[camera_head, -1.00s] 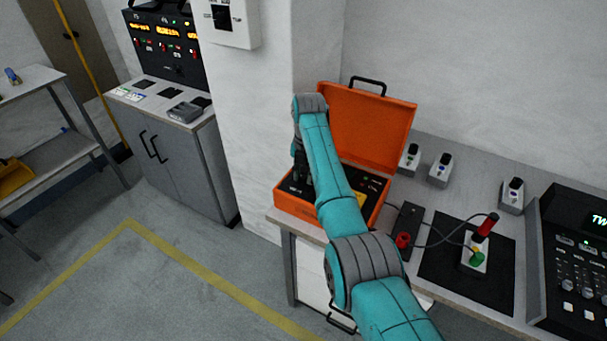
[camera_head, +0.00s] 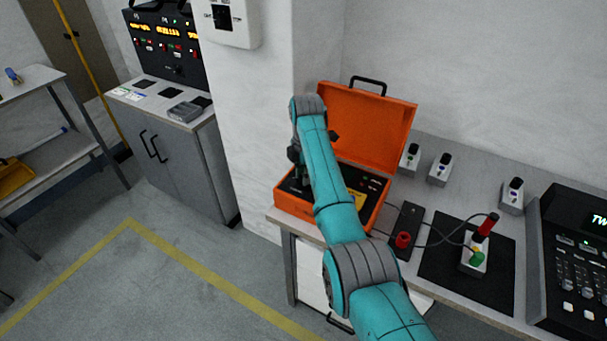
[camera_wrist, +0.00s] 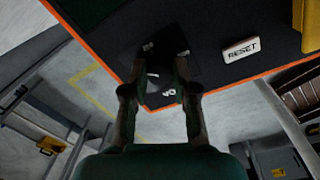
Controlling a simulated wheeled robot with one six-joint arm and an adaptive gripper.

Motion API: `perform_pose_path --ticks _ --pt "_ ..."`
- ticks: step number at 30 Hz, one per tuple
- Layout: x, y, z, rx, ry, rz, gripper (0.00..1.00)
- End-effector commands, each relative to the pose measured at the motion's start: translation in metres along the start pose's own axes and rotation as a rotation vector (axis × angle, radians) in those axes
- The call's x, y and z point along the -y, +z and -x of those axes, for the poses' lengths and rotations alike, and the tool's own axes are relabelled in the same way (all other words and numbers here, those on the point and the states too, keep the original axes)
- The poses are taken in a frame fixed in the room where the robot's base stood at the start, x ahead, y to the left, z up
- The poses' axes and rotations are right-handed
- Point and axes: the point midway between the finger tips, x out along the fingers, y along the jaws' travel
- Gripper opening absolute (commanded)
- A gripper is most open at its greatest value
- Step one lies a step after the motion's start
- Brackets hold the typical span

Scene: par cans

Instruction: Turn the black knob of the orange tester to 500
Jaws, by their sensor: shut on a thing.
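The orange tester (camera_head: 365,125) is an open case on the workbench, its lid raised at the back and its dark panel mostly behind my arm. In the wrist view its panel (camera_wrist: 215,25) carries a white RESET label. The black knob (camera_wrist: 154,76) sits near the panel's edge between my fingers, with a small pale mark on it. White numerals lie around it, too blurred to read surely; I cannot tell which one the mark faces. My gripper (camera_wrist: 157,80) is shut on the knob. In the head view my gripper (camera_head: 297,172) is down at the case's left side.
Right of the case on the bench are a black box with a red button (camera_head: 403,240), a black mat (camera_head: 440,265) with a joystick-like device, several small grey switch units and a black console (camera_head: 580,260). A grey cabinet (camera_head: 180,165) stands left; the floor between is clear.

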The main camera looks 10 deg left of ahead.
Motion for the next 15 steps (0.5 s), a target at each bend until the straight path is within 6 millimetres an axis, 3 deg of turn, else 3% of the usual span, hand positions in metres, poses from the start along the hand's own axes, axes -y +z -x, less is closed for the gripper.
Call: perform_pose_path --ticks 15 --pt "0.0000 -0.0005 -0.0003 0.029 0.000 -0.490 0.00"
